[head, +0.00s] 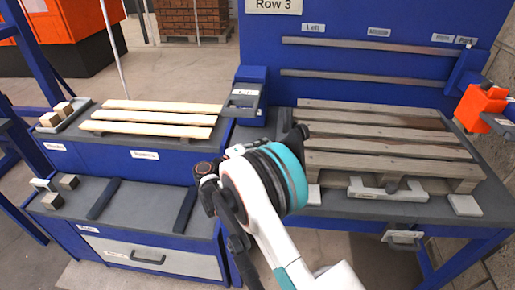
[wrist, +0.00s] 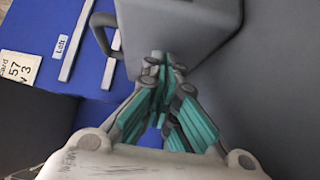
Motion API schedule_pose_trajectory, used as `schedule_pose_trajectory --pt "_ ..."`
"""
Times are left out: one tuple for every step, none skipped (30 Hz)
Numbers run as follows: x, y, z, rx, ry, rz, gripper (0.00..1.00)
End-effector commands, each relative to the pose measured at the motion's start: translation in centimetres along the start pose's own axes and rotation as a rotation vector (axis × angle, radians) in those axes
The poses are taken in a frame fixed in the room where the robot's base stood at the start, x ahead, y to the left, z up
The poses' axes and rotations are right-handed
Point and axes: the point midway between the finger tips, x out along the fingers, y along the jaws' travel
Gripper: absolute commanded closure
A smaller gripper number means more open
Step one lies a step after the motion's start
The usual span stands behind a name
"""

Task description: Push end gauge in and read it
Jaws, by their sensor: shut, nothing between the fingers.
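A grey box-shaped part (head: 243,101) with a small pale label sits on a blue post at the left end of the rear panel in the head view; I cannot tell whether it is the end gauge. In the wrist view a grey block (wrist: 195,30) with a looped grey handle (wrist: 100,35) is close beyond my gripper (wrist: 163,66). My gripper is shut and empty, its green-padded fingers together. The fingertips appear very near the block's lower edge; I cannot tell if they touch. No gauge reading is legible. In the head view my arm hides the gripper.
A weathered wooden pallet (head: 385,142) lies on the right bench, with a white bracket (head: 388,190) at its front edge. Pale slats (head: 155,118) lie on the left bench. An orange device (head: 482,106) is at the right. Two rails (head: 370,47) cross the blue panel.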

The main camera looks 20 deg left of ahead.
Motion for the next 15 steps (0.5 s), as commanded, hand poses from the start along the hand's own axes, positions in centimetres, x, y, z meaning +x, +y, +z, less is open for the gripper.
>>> schedule_pose_trajectory --pt "0.1 0.0 0.1 0.0 0.0 0.0 1.0" --pt "0.1 0.0 0.1 0.0 0.0 0.0 1.0" --pt "0.1 0.0 0.1 0.0 0.0 0.0 1.0" --pt "0.1 0.0 0.1 0.0 0.0 0.0 1.0" --pt "0.1 0.0 0.1 0.0 0.0 0.0 1.0" --pt "0.1 0.0 0.1 0.0 0.0 0.0 1.0" --pt "0.0 0.0 0.1 0.0 0.0 0.0 1.0" --pt "0.0 0.0 0.1 0.0 0.0 0.0 1.0" --pt "0.1 0.0 0.1 0.0 0.0 0.0 1.0" --pt "0.1 0.0 0.1 0.0 0.0 0.0 1.0" --pt "0.2 0.0 0.3 0.0 -0.001 0.0 1.0" --pt "0.5 0.0 0.5 0.0 -0.002 0.0 1.0" --pt "0.8 0.0 0.8 0.0 -0.002 0.0 1.0" --pt "1.1 0.0 1.1 0.0 -0.002 0.0 1.0" --pt "1.5 0.1 1.5 0.0 -0.002 0.0 1.0"
